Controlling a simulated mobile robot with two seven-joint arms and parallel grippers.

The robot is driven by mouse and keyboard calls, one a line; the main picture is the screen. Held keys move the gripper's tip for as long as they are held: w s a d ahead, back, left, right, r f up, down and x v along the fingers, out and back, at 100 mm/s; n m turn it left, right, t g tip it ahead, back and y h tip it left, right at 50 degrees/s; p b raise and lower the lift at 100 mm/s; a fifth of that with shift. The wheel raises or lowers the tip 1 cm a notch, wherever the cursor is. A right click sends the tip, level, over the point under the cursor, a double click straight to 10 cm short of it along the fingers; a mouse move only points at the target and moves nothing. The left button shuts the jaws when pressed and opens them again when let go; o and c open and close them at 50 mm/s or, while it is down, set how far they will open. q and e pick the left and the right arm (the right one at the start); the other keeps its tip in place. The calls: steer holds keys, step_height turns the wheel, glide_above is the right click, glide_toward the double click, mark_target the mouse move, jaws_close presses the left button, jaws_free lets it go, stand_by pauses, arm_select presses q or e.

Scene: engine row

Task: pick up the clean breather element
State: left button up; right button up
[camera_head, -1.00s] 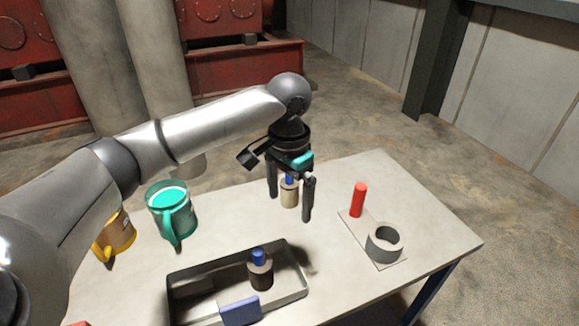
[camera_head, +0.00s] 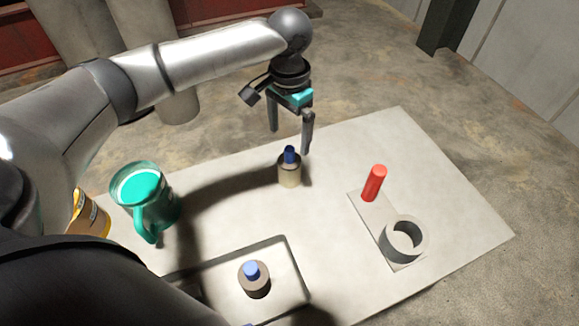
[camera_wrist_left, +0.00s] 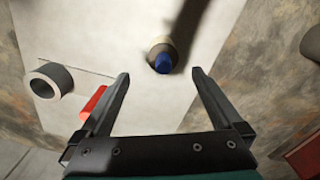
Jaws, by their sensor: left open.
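The pale beige breather element with a blue top (camera_head: 289,174) stands upright on the table (camera_head: 330,240), near its far edge. It also shows in the left wrist view (camera_wrist_left: 161,50), seen from above, just beyond the fingertips and between their lines. A second, darker brown element with a blue top (camera_head: 254,284) stands in the tray (camera_head: 295,265). My left gripper (camera_head: 290,141) is open and empty, pointing down, above and slightly behind the pale element. Its two fingers also show in the left wrist view (camera_wrist_left: 160,73). My right gripper is not seen.
A red cylinder (camera_head: 374,183) and a grey ring (camera_head: 405,238) stand on a flat plate at the right. The table around the pale element is clear.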

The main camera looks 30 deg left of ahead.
mark_target(290, 158)
arm_select(q)
steer(key=f, duration=0.3)
steer(key=f+b, duration=0.1)
steer(key=f, duration=0.5)
steer(key=shift+w+a+f, duration=0.15)
steer(key=shift+w+f, duration=0.2)
steer(key=c, duration=1.4)
